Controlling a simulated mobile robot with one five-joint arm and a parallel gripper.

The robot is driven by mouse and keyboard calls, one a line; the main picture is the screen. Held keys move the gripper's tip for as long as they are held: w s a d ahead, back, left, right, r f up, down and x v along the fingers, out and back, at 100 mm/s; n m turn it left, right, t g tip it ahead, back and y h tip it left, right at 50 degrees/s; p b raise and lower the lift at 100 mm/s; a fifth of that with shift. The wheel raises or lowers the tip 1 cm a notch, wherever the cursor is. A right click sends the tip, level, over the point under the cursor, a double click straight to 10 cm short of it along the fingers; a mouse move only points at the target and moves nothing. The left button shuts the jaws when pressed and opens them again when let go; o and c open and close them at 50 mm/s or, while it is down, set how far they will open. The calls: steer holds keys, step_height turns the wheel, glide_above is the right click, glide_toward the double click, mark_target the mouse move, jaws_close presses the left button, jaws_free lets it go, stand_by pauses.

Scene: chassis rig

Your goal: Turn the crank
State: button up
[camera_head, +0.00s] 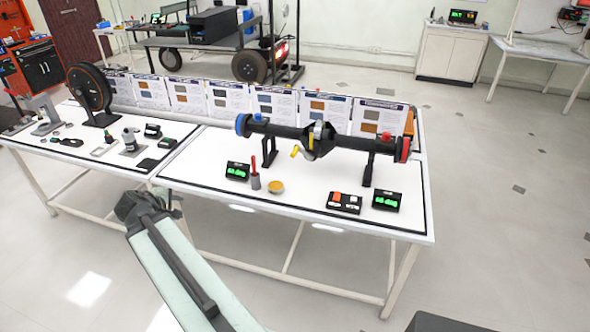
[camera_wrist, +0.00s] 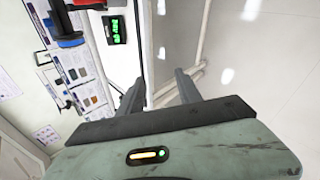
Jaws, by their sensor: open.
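A black axle rig (camera_head: 275,131) stands on two dark supports on the white table. It has a blue end at left and a red disc at right. A short yellow handle (camera_head: 295,151), which looks like the crank, sticks out at the front left of its central housing. My gripper (camera_wrist: 158,82) is open in the wrist view, with nothing between its fingers. It is apart from the rig. My arm (camera_head: 165,250) reaches up in front of the table in the head view, where the fingers cannot be made out.
The table (camera_head: 300,207) also bears a red-handled tool (camera_head: 254,174), a yellow dish (camera_head: 276,187), a left display (camera_head: 237,171), a right display (camera_head: 387,201) and a switch box (camera_head: 344,202). Information boards (camera_head: 228,103) stand behind the rig. The floor at right is clear.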

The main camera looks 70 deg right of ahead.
steer(key=s+d+n+g+h+b, duration=0.1)
steer(key=s+d+n+h+b, duration=0.15)
steer(key=s+d, duration=0.55)
steer(key=s+d+n+h+b, duration=0.2)
steer(key=s+d+h+b, duration=0.15)
steer(key=d, duration=0.85)
steer(key=n+h+b, duration=0.3)
steer(key=n+b, duration=0.3)
steer(key=n, duration=0.3)
glide_toward(292, 156)
steer(key=d, duration=0.4)
steer(key=shift+w+d+f, duration=0.25)
steer(key=shift+f, duration=0.05)
steer(key=shift+s+d+r+n, duration=0.1)
steer(key=shift+s+d+n, duration=0.1)
steer(key=shift+n, duration=0.25)
steer(key=shift+d+r, duration=0.15)
steer(key=d, duration=0.7)
steer(key=shift+w+d, duration=0.25)
steer(key=shift+w, duration=0.05)
steer(key=shift+a, duration=0.1)
jaws_close()
